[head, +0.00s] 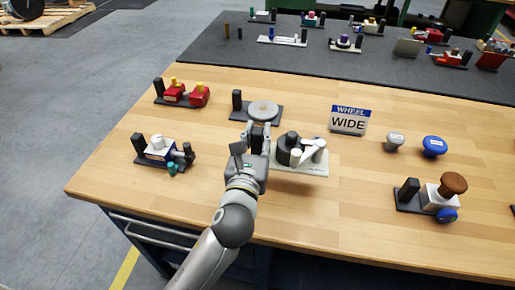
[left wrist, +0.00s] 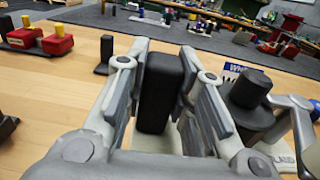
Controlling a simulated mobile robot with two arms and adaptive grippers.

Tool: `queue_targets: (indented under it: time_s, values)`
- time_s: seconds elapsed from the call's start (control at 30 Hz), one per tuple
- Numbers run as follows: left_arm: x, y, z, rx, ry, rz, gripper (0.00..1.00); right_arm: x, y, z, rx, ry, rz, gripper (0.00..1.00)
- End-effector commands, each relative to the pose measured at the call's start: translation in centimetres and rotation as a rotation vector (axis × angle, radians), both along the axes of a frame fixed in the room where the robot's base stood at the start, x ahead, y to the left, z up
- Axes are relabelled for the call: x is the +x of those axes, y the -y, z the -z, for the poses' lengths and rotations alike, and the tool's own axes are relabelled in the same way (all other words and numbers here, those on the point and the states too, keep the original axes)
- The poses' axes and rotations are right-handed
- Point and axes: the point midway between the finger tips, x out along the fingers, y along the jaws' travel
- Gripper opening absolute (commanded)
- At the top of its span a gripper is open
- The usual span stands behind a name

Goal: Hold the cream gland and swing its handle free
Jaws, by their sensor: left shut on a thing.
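The cream gland stands near the middle of the bench on a cream plate (head: 315,168), just right of my left gripper. It has a dark round body (head: 284,152) and a cream handle (head: 308,152) on its right side. In the left wrist view the dark body (left wrist: 248,100) and part of the cream handle (left wrist: 292,103) show at right, with partly hidden lettering on the plate. My left gripper (head: 258,132) is shut on an upright black post (left wrist: 160,92) at the gland's left end. My right gripper is out of view.
A grey disc unit (head: 264,110) stands just behind my gripper. A "WHEEL WIDE" sign (head: 350,120) is behind right. Red units (head: 185,94) and a white-topped unit (head: 160,148) stand left. A brown-knobbed unit (head: 445,193) stands right. The bench front is clear.

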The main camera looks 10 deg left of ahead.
Motion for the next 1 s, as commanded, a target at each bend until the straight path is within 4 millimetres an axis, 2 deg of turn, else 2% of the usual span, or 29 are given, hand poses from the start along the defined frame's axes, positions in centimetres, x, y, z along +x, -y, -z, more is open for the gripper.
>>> queue_targets:
  time_s: [0.03, 0.13, 0.4, 0.5, 1.0]
  values:
    - [0.0, 0.0, -0.7, -0.003, 0.007, 0.002, 0.00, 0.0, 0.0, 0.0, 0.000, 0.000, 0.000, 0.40]
    - [0.1, 0.0, -0.3, -0.001, 0.002, -0.003, 0.00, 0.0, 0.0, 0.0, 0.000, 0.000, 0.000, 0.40]
    - [0.1, -0.1, 4.2, -0.002, 0.000, -0.004, 0.00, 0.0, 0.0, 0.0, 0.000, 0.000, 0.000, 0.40]
    - [0.0, 0.0, 5.2, -0.002, 0.001, 0.000, 0.00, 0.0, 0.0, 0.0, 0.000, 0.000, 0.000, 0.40]
    - [0.0, 0.0, 7.5, -0.005, 0.002, 0.001, 0.00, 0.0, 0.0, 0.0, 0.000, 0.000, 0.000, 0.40]
